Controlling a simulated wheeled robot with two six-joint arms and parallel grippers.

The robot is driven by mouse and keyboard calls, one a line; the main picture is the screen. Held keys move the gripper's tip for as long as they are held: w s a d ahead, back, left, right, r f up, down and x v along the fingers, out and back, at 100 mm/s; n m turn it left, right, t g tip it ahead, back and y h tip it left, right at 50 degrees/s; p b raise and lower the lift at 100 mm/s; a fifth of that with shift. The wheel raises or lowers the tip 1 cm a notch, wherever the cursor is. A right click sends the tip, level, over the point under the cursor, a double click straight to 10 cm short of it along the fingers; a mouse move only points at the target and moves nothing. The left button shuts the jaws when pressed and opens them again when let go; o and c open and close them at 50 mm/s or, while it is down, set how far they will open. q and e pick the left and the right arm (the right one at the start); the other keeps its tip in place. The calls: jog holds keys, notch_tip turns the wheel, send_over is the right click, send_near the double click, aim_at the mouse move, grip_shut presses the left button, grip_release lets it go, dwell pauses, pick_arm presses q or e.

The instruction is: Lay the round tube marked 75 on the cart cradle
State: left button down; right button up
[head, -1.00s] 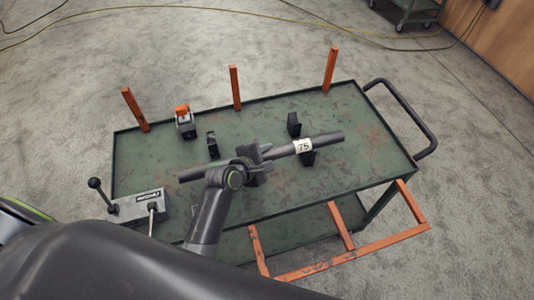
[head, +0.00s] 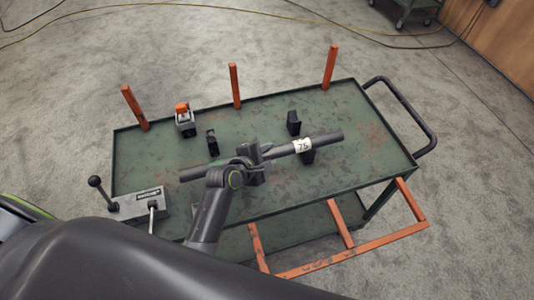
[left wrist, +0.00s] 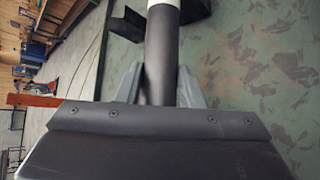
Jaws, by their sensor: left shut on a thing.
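The round tube marked 75 (head: 325,139) is a dark grey bar with a white label. It lies slantwise above the cart top in the head view, and it also shows in the left wrist view (left wrist: 161,50). My left gripper (head: 253,160) is shut on the tube, left of the label. Its two fingers flank the tube in the left wrist view (left wrist: 158,88). The cart cradle's black blocks stand at the far side (head: 293,122) and under the tube near the label (head: 307,158). I cannot tell whether the tube touches them. My right gripper is not in view.
The green cart (head: 350,100) has orange posts (head: 235,86) along its far edge and a black push handle (head: 408,110) at right. A small orange-topped device (head: 184,118) and a grey lever box (head: 140,204) are at left. An orange frame (head: 350,255) juts out in front.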

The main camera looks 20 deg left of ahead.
pick_arm(q)
jog(key=c, duration=0.9)
grip_release()
jog(key=shift+f, duration=0.1)
jog(key=shift+f, duration=0.1)
jog(key=shift+s, duration=0.15)
jog(key=v, duration=1.7)
jog(key=shift+r, duration=0.2)
jog(key=shift+s, duration=0.1)
